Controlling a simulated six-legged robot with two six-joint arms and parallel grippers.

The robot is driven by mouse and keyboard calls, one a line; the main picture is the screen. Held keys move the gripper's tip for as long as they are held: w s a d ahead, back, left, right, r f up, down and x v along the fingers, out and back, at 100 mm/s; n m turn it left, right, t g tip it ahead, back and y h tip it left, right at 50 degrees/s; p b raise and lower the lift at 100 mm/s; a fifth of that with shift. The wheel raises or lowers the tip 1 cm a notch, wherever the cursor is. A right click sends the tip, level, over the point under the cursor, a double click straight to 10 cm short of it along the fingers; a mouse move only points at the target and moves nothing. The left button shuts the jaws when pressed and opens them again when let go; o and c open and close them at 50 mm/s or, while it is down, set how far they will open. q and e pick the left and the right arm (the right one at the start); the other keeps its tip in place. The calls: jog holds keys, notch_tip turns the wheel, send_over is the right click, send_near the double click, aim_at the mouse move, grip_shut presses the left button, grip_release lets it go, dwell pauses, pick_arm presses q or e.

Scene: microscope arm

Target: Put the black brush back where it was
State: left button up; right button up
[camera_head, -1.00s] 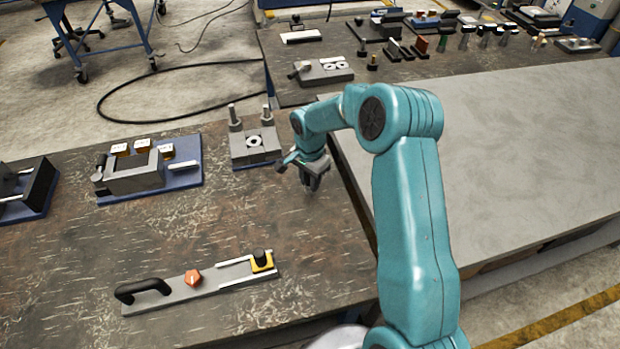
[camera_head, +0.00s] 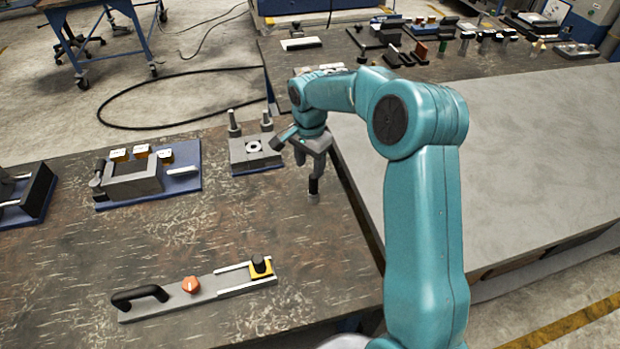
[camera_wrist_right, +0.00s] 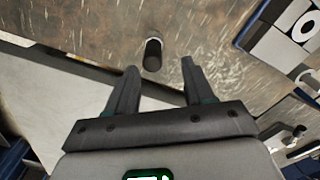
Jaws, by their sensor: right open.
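The black brush (camera_head: 313,187) stands upright on the dark, scratched workbench near its right edge, with a grey lower end. In the right wrist view the brush (camera_wrist_right: 153,52) shows end-on as a short black cylinder, just beyond the fingertips and roughly between their lines. My right gripper (camera_head: 310,164) is open, pointing down over the brush. In the right wrist view the two fingers (camera_wrist_right: 159,68) are spread apart with nothing between them. In the head view the fingers partly cover the brush's top. My left gripper is not in view.
A grey fixture with two posts (camera_head: 256,150) stands just left of the gripper. A blue-based fixture (camera_head: 132,180) is farther left. A grey bar with a black handle (camera_head: 205,296) lies at the front. A large grey table (camera_head: 520,150) borders the right. The bench middle is clear.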

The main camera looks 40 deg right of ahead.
jog(key=shift+r, duration=1.7)
jog(key=shift+s+f, duration=0.1)
